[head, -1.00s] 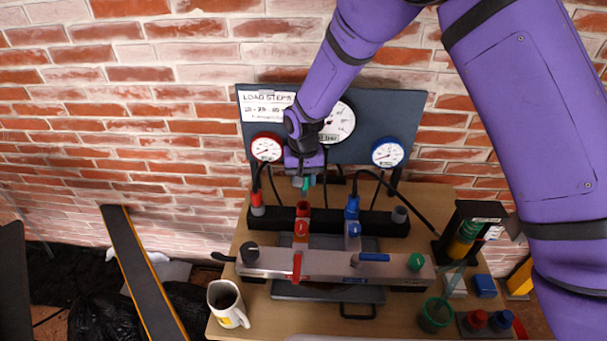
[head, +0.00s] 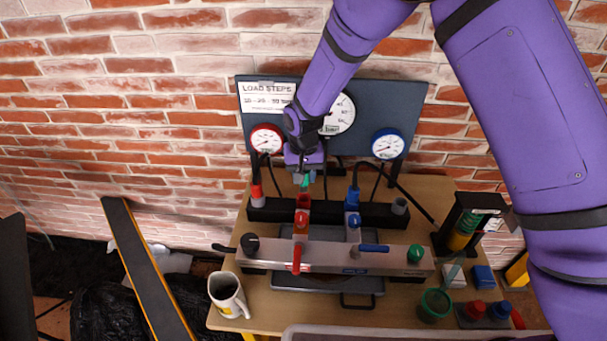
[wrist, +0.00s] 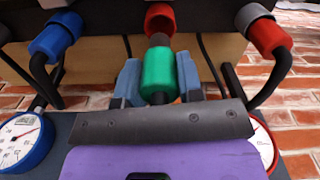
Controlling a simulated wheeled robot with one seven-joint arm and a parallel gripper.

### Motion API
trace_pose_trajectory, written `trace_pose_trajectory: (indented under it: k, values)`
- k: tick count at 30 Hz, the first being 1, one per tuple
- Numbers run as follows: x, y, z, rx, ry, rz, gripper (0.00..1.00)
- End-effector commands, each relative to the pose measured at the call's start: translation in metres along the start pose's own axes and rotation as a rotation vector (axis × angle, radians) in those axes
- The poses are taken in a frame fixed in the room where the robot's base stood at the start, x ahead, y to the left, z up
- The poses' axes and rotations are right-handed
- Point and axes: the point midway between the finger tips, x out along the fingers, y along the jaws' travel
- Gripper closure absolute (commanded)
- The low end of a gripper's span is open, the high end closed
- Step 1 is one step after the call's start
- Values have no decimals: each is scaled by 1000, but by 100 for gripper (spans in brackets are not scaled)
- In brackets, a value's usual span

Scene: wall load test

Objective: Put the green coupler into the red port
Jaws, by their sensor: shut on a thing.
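The green coupler (wrist: 160,74) is in my gripper (wrist: 160,82), whose blue-grey fingers close on it from both sides in the wrist view. Its dark tip points at the red port (wrist: 160,17) and lines up with it closely; I cannot tell whether the tip has entered. In the head view my gripper (head: 305,172) is above the bench with the green coupler (head: 304,181) just behind the red port (head: 303,201). My wrist partly hides the coupler there.
A red-ended hose (head: 257,192) stands left and a blue-ended hose (head: 353,195) right of the coupler. The gauge board (head: 375,105) is close behind my gripper. A metal block (head: 325,258) with a red lever lies in front. A mug (head: 228,295) stands at front left.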

Motion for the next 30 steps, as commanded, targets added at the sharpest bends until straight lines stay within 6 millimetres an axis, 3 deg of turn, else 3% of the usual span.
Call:
trace_pose_trajectory:
  k: [30]
  values:
    - [17,0,0,0,0,0,90]
